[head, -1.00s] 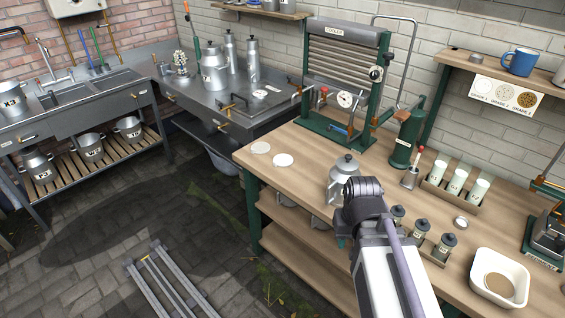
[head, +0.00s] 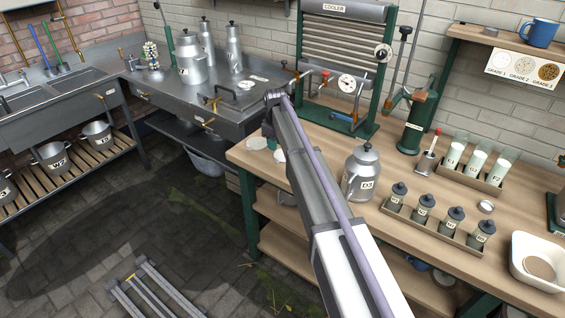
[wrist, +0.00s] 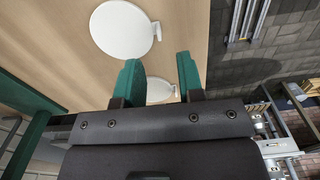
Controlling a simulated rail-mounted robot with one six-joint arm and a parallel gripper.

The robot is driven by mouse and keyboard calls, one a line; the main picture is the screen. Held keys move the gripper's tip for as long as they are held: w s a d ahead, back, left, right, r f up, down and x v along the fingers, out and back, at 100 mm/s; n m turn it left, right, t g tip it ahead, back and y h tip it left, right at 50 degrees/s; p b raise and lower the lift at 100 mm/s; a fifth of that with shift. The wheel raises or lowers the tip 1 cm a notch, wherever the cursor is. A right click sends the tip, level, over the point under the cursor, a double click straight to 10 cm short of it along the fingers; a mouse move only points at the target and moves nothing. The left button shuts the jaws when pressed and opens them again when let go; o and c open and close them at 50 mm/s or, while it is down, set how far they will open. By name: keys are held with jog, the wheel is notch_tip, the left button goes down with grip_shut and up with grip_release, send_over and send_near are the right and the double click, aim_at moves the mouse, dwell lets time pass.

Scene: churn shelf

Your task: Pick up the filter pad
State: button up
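Two flat white discs, which look like filter pads, lie on the wooden bench. In the wrist view, the larger one (wrist: 122,28), with a small tab, lies beyond my fingertips. The other disc (wrist: 158,90) shows between my two green fingers, partly hidden by the gripper body. My gripper (wrist: 158,60) is open and empty above the bench. In the head view it is at the bench's left end (head: 268,135), largely hidden by my arm, with one white disc (head: 280,156) showing beside it. I cannot tell its exact height.
A metal churn (head: 361,176) stands right of my arm. A rack of small dark-lidded cans (head: 423,208) and a white basin (head: 540,262) with a tan disc in it are farther right. The green-framed cooler (head: 340,60) stands behind. The bench's left edge is close.

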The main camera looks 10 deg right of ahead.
notch_tip(320, 180, down, 2)
jog(key=shift+s+d+f+b, duration=0.1)
jog(key=shift+f+b, duration=0.05)
jog(key=shift+b, duration=0.25)
jog(key=f+b, duration=0.5)
jog(key=shift+w+f, duration=0.15)
jog(key=shift+w, duration=0.1)
jog(key=shift+r, duration=0.25)
grip_shut()
